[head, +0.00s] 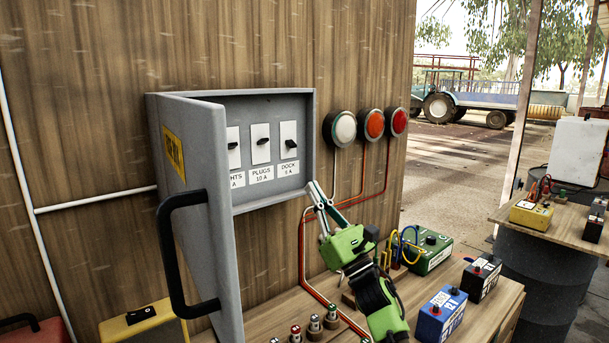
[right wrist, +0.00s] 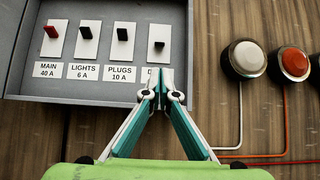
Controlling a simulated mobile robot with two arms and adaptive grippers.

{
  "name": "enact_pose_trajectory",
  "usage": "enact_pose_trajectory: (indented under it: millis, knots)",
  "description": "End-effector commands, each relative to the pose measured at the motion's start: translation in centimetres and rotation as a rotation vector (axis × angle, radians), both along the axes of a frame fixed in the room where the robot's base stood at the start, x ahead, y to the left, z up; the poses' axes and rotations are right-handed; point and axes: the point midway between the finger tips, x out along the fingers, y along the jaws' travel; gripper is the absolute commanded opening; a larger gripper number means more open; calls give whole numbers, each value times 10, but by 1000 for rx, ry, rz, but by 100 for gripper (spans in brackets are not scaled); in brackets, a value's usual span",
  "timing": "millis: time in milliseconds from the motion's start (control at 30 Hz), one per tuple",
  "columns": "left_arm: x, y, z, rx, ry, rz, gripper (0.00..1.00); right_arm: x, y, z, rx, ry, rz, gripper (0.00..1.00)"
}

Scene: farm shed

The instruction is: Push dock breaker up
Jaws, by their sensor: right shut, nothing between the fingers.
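The dock breaker (head: 289,143) is a black lever on a white plate in the open grey breaker box (head: 225,98), above the label "DOCK 6 A". In the right wrist view the dock lever (right wrist: 158,45) sits lower on its plate than the levers beside it. My right gripper (head: 314,187) is shut and empty, at the box's lower right edge in the head view. In the right wrist view its closed tips (right wrist: 162,78) are just below the dock lever and cover most of its label. I cannot tell whether they touch anything. My left gripper is not in view.
The plugs lever (right wrist: 122,34), lights lever (right wrist: 86,32) and red main lever (right wrist: 51,31) stand left of dock. The box door (head: 205,200) with a black handle hangs open at left. Round lamps (head: 345,128) are on the wall at right. Batteries (head: 441,312) stand on the bench below.

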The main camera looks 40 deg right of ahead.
Motion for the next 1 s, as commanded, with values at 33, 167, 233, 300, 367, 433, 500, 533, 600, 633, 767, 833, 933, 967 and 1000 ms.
enact_pose_trajectory:
  millis: [33,167,233,300,367,433,500,533,600,633,767,833,933,967,1000]
  knots:
    - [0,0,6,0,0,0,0,5,0,9,0,-3,0,0]
    - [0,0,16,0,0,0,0,22,1,26,1,-3,1,0]
    - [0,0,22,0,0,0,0,32,2,35,1,-2,1,0]
    - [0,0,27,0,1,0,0,41,3,44,1,-2,1,0]
    - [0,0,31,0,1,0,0,49,4,50,1,-2,1,0]
    - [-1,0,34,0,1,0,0,56,4,55,1,-2,1,0]
    - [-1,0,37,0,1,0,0,62,5,60,-1,-1,1,0]
    - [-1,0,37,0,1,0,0,63,5,61,0,-1,0,0]
    - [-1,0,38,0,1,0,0,67,5,62,1,-1,1,0]
    - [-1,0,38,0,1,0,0,67,5,63,1,-1,1,0]
    - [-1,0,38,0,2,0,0,69,5,63,0,-1,0,0]
    - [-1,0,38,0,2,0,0,68,5,63,0,-1,0,0]
    - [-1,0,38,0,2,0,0,68,5,63,0,-1,0,0]
    - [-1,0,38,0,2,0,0,68,5,63,0,-1,0,0]
    - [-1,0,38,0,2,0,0,68,5,63,-1,0,1,0]
